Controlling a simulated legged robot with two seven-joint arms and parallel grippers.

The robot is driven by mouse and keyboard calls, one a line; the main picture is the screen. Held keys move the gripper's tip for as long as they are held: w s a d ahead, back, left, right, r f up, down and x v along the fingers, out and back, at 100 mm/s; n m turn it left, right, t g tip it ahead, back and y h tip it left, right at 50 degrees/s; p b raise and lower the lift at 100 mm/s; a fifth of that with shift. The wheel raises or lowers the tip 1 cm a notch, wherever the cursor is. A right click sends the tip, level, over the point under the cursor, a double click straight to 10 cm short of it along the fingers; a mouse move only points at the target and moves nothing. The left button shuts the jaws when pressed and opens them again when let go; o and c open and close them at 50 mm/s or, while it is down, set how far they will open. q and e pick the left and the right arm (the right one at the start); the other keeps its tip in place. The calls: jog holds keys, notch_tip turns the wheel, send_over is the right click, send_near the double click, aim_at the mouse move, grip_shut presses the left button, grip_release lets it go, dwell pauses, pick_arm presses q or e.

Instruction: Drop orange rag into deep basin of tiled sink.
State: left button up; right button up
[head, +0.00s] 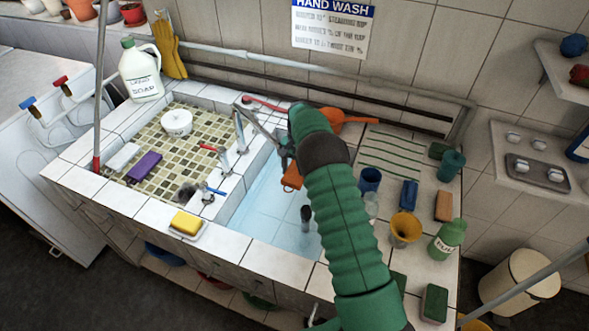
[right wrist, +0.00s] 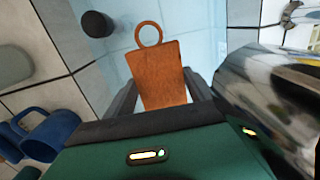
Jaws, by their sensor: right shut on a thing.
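The orange rag (head: 292,180) hangs from my right gripper (head: 287,164) over the deep basin (head: 262,212), a light-blue-tiled basin that may hold water. In the right wrist view the rag (right wrist: 160,75) sits between the two dark fingers of the right gripper (right wrist: 160,98), which is shut on it. A ring-shaped loop shows at the rag's far end. The rag appears clear of the basin floor, but its exact height is hard to tell. My green right arm hides part of the basin's right side. My left gripper is not in view.
A metal faucet (head: 240,130) stands on the divider close to the rag. A dark upright cylinder (head: 306,214) is in the basin. A blue mug (head: 370,180), orange funnel (head: 405,228) and several bottles and sponges crowd the right counter. The shallow mosaic basin (head: 160,150) is left.

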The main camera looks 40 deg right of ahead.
notch_tip(320, 180, down, 5)
jog(key=b, duration=0.2)
jog(key=shift+w+d+b, duration=0.1)
jog(key=shift+b, duration=0.3)
jog(key=shift+r, duration=0.1)
jog(key=o, duration=1.4)
jog(key=shift+r, duration=0.1)
jog(key=shift+o, duration=0.2)
